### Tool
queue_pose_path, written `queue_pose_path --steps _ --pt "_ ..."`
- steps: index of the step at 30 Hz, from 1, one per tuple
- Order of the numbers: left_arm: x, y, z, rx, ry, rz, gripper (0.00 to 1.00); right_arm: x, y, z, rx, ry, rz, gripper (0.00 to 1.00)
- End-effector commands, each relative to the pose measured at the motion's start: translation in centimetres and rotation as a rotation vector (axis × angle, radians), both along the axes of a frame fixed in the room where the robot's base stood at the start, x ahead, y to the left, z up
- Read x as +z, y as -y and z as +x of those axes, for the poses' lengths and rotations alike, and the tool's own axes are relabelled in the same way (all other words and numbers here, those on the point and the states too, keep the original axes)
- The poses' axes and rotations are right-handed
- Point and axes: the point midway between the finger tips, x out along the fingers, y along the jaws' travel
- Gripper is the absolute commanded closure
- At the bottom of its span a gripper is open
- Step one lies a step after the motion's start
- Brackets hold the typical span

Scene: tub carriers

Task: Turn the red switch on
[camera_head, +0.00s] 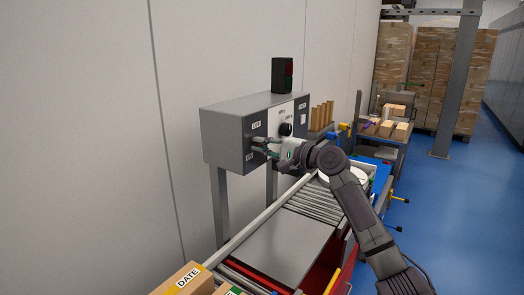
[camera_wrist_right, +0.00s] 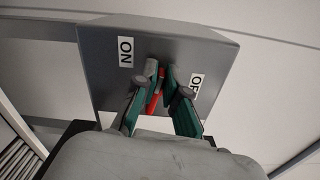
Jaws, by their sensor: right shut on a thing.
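The red switch (camera_wrist_right: 154,101) shows in the right wrist view as a narrow red lever on the face of a grey control box (camera_wrist_right: 95,65). It sits between an ON label (camera_wrist_right: 125,52) on the left and an OFF label (camera_wrist_right: 195,86) on the right. My right gripper (camera_wrist_right: 160,74) is shut on the switch, with one green-sided finger on each side; the fingers hide part of it. In the head view my right gripper (camera_head: 259,146) is at the front of the grey box (camera_head: 222,137), and the switch is mostly hidden. My left gripper is not in view.
A dark signal light (camera_head: 282,75) stands on the box. A black knob (camera_head: 286,129) is on the panel beside my gripper. A roller conveyor (camera_head: 290,240) runs below, with cardboard boxes (camera_head: 185,280) in front. A wall is behind. Blue floor is open at right.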

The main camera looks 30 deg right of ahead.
Motion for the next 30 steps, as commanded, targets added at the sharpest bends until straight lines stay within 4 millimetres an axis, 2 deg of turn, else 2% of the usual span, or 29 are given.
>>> queue_pose_path --steps 3,12,28,29,30 --pt "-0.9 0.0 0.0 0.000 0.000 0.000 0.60 -0.5 -0.1 0.0 0.001 0.024 -0.065 1.00" --pt "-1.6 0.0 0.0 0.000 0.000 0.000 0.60 -0.6 -0.1 0.0 0.003 0.061 -0.158 1.00" --pt "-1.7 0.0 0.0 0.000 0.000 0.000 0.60 -0.6 -0.1 0.0 0.003 0.067 -0.177 1.00" --pt "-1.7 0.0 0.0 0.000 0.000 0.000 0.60 -0.6 -0.1 0.0 0.003 0.067 -0.177 0.85" --pt "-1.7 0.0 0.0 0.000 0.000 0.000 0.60 -0.6 -0.1 0.0 0.003 0.067 -0.177 0.78"
